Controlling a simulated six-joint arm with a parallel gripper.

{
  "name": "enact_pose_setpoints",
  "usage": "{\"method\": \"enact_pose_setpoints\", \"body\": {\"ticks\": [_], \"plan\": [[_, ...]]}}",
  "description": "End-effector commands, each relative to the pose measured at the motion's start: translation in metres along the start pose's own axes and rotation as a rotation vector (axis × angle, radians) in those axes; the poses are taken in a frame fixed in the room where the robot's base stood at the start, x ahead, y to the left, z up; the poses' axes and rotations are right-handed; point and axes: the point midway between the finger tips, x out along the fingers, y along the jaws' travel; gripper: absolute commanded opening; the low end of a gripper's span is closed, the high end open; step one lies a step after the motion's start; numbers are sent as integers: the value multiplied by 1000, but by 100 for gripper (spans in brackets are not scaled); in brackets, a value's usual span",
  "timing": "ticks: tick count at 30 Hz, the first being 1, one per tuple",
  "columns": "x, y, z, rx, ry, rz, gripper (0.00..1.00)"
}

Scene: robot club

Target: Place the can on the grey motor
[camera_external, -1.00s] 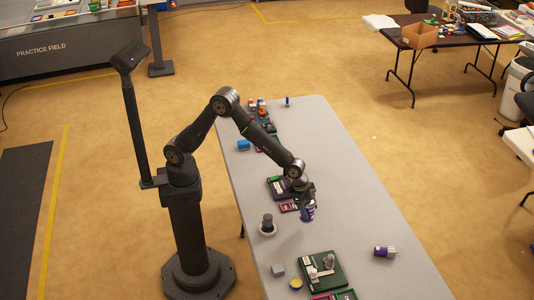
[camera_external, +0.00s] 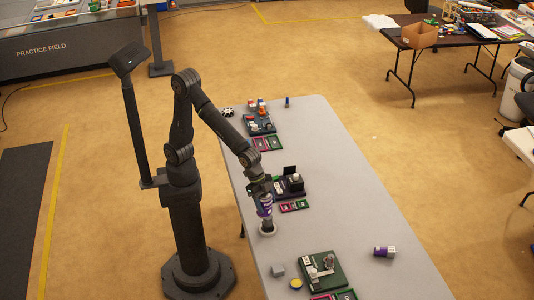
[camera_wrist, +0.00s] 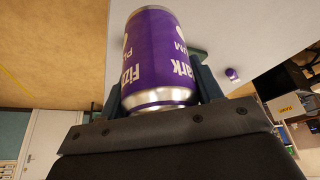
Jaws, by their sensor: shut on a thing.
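My gripper (camera_external: 264,197) is shut on a purple can (camera_external: 265,210) with white lettering. In the wrist view the can (camera_wrist: 158,55) sits between the two fingers, its silver end towards the palm. In the external view the can is right over the dark grey motor (camera_external: 267,225), which stands on a light round base (camera_external: 268,232) near the table's left edge. The can and arm cover part of the motor. I cannot tell whether the can touches it.
A green board (camera_external: 338,278) with parts, a grey block (camera_external: 278,270) and a yellow disc (camera_external: 296,283) lie nearer the front. Boards (camera_external: 289,187) with parts sit behind the gripper. The table's (camera_external: 350,190) right middle is clear.

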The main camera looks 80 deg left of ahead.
Motion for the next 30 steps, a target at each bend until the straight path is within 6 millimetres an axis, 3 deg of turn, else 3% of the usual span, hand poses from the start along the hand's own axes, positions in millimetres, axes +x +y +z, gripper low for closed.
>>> {"method": "enact_pose_setpoints", "body": {"ticks": [1, 6, 14, 17, 30], "plan": [[-14, 12, 8, 17, 6, 6, 25], [-43, 37, 34, 48, 5, 19, 25], [-59, 49, 53, 66, 1, 26, 25], [-52, 38, 53, 64, 0, 25, 25], [13, -45, 40, 64, 0, 25, 25]]}}
